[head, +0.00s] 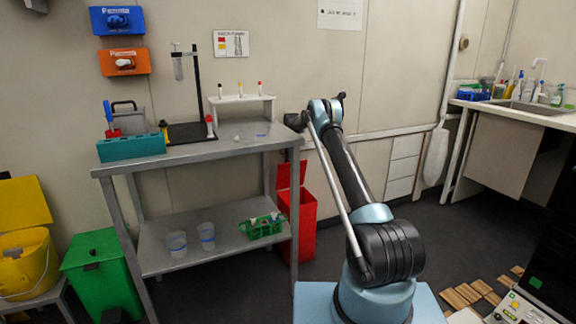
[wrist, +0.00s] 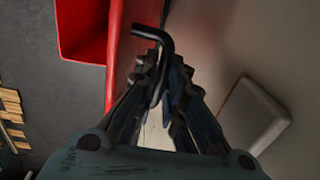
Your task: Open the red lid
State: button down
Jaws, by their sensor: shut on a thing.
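The red bin (head: 300,225) stands on the floor behind the right end of the metal table, which hides part of it. Its red lid (head: 284,176) is raised and stands roughly upright at the back of the bin. In the wrist view the bin (wrist: 70,45) shows its open inside at the upper left, and the lid (wrist: 128,50) is seen at a steep angle beside it. A bent black handle (wrist: 152,34) sticks out from the lid. My gripper (wrist: 160,68) is shut on this handle. In the head view its fingers are hidden behind the table and arm.
The metal table (head: 235,146) carries a teal box (head: 132,147), a stand and a small white rack; its lower shelf holds two beakers and a green rack (head: 262,226). A green bin (head: 100,275) stands left. The wall is close behind the red bin.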

jog(key=shift+w+d, duration=0.4)
jog(key=shift+d, duration=0.25)
jog(key=c, duration=1.7)
grip_release()
jog(key=shift+a, duration=0.1)
jog(key=shift+s+a, duration=0.1)
jog(key=shift+a, duration=0.05)
jog(key=shift+a+r, duration=0.15)
jog(key=shift+s+r, duration=0.1)
jog(key=shift+r, duration=0.2)
jog(key=r, duration=1.1)
jog(key=shift+s+d, duration=0.25)
jog(key=shift+d, duration=0.05)
